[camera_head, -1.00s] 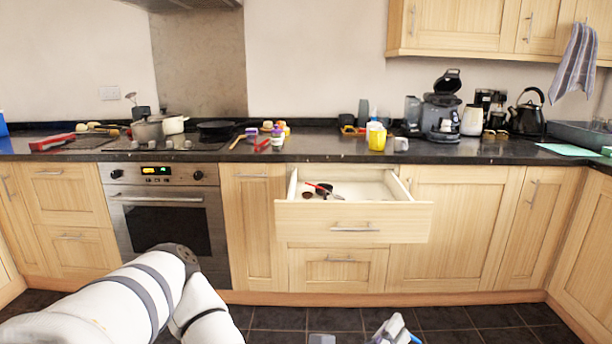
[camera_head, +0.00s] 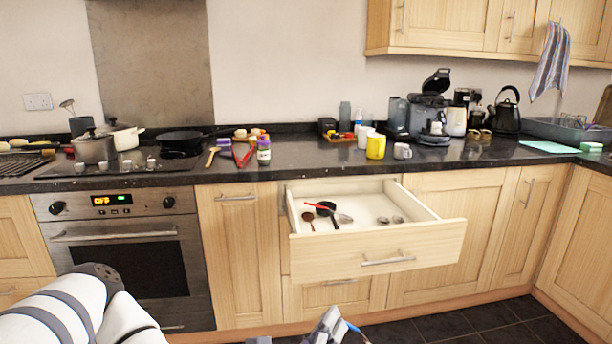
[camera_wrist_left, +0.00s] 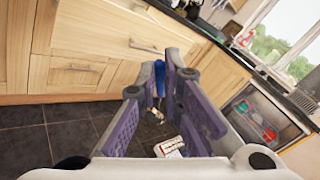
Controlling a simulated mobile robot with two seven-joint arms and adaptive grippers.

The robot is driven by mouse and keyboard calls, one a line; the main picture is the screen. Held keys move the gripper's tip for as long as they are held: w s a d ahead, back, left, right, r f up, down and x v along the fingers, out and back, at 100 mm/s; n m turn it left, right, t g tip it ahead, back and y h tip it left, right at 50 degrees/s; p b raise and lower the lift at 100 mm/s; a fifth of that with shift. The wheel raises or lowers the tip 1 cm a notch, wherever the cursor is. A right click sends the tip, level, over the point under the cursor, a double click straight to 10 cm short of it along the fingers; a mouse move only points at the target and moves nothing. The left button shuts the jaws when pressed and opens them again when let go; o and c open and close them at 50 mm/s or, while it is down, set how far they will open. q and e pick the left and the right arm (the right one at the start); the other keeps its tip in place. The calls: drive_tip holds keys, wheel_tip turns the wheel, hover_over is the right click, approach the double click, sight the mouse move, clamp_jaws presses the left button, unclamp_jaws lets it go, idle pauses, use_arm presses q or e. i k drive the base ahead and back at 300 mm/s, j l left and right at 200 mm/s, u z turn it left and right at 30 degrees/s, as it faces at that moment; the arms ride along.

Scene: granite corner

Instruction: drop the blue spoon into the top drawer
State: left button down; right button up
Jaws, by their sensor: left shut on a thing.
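The top drawer (camera_head: 378,258) stands pulled open below the worktop, right of the oven. Inside lie a black ladle (camera_head: 326,208), a red-handled utensil, a brown spoon (camera_head: 308,217) and small metal pieces. My left gripper (camera_head: 333,325) is at the bottom edge of the head view, in front of and below the drawer. The blue spoon (camera_head: 354,328) shows only as a thin blue strip beside its fingers. In the left wrist view my left gripper (camera_wrist_left: 163,100) is shut on the blue spoon (camera_wrist_left: 160,78), and the rest of the spoon is hard to make out. My right gripper is not in view.
The dark worktop (camera_head: 310,158) above the drawer holds a yellow cup (camera_head: 376,146), a coffee machine (camera_head: 430,118), bottles and pans. The oven (camera_head: 125,245) is at left. Dark floor tiles (camera_head: 475,318) are clear in front of the cabinets.

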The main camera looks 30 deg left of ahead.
sight(342, 223)
drive_tip(key=j, duration=0.45)
drive_tip(key=i+j, duration=0.15)
drive_tip(key=j, duration=0.8)
drive_tip(key=i+u, duration=0.05)
